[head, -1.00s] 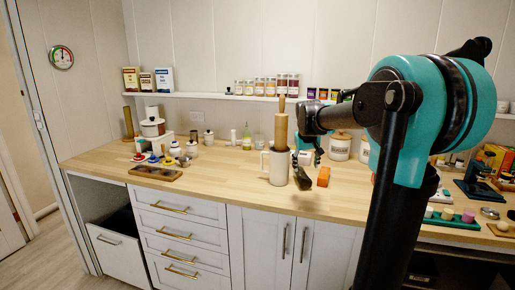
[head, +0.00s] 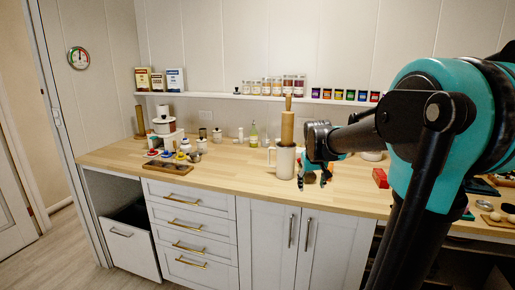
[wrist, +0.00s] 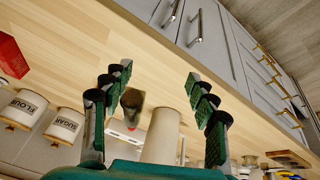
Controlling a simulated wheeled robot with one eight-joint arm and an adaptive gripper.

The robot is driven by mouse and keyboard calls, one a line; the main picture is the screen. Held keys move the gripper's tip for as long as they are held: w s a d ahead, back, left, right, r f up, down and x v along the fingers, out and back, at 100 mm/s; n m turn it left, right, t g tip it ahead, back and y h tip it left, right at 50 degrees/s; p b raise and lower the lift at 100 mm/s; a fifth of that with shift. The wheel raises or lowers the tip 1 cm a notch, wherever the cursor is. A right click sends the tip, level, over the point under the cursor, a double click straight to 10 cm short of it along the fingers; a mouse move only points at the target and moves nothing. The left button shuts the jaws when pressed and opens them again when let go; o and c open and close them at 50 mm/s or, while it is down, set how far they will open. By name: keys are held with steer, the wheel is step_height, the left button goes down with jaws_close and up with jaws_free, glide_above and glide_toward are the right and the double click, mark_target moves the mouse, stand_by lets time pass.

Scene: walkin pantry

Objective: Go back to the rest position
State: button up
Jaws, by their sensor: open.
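My gripper (head: 316,180) is over the counter, just right of the white mug (head: 285,164), with its fingers pointing down. In the wrist view its fingers (wrist: 160,95) are spread wide, with nothing held between them. A pale cylinder (wrist: 160,138) shows beyond the fingers in the wrist view, likely the mug. A small dark-ended item (wrist: 132,103) appears beside the left fingers there; I cannot tell what it is.
A red box (head: 380,178) sits on the wooden counter (head: 235,187) to the right. Flour (wrist: 24,106) and sugar (wrist: 64,126) canisters show in the wrist view. A dark wooden tray (head: 168,167) and white jars are left. A shelf (head: 215,96) holds spice jars. The counter's front middle is clear.

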steer(key=s+f, duration=0.8)
steer(key=s, duration=0.4)
steer(key=s+a+f+m+y, duration=0.1)
steer(key=s+f, duration=0.8)
steer(key=s, duration=0.3)
steer(key=shift+s+f, duration=0.2)
steer(key=shift+s, duration=0.2)
steer(key=shift+o, duration=0.4)
